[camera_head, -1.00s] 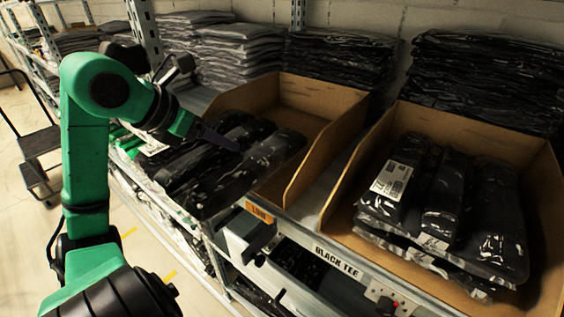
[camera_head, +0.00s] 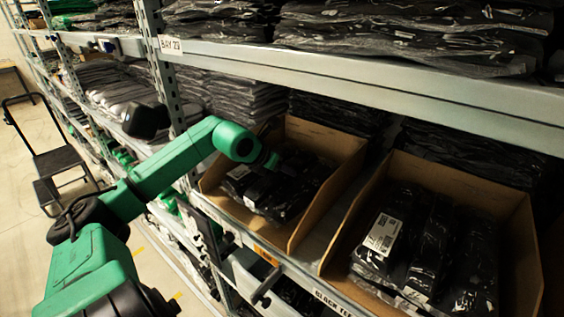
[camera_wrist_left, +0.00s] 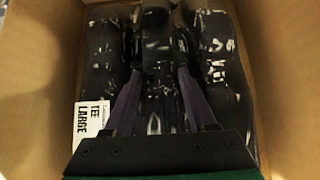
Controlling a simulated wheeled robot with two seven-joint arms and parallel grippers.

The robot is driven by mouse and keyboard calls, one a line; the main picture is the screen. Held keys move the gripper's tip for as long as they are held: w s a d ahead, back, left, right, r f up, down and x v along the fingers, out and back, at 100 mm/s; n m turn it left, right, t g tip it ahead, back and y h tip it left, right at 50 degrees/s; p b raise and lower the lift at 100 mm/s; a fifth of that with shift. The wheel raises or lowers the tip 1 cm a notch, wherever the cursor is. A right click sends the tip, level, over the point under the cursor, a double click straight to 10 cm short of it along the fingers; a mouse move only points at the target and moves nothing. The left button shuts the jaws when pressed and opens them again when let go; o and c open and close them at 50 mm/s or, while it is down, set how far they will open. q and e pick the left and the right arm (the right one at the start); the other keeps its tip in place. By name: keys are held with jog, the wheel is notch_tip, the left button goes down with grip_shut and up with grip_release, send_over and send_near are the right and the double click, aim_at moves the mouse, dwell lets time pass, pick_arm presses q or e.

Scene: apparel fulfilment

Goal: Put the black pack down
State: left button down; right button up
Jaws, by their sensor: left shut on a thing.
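The black pack (camera_head: 288,192) is a folded garment in shiny clear plastic. It lies in or just above the left cardboard bin (camera_head: 332,139); whether it touches the bottom I cannot tell. My left gripper (camera_head: 281,166) reaches down into the bin from the left. In the wrist view its fingers (camera_wrist_left: 160,100) are shut on the pack's middle fold. My right gripper is not in view.
A second cardboard bin (camera_head: 505,205) at the right holds black packs (camera_head: 425,245). A shelf beam (camera_head: 350,80) runs above both bins. Upright posts stand behind my left arm. A step cart (camera_head: 60,165) is on the floor at the left.

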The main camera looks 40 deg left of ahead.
pick_arm(q)
jog(key=shift+f, duration=0.4)
jog(key=shift+f+b, duration=0.3)
jog(key=shift+b, duration=0.1)
jog(key=shift+c, duration=1)
grip_release()
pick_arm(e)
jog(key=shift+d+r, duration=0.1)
pick_arm(q)
jog(key=shift+r, duration=0.25)
jog(key=shift+s+r, duration=0.1)
jog(key=shift+s, duration=0.15)
jog(key=b+v, duration=0.4)
jog(key=v, duration=0.7)
jog(key=shift+r, duration=0.1)
jog(key=shift+s+r, duration=0.1)
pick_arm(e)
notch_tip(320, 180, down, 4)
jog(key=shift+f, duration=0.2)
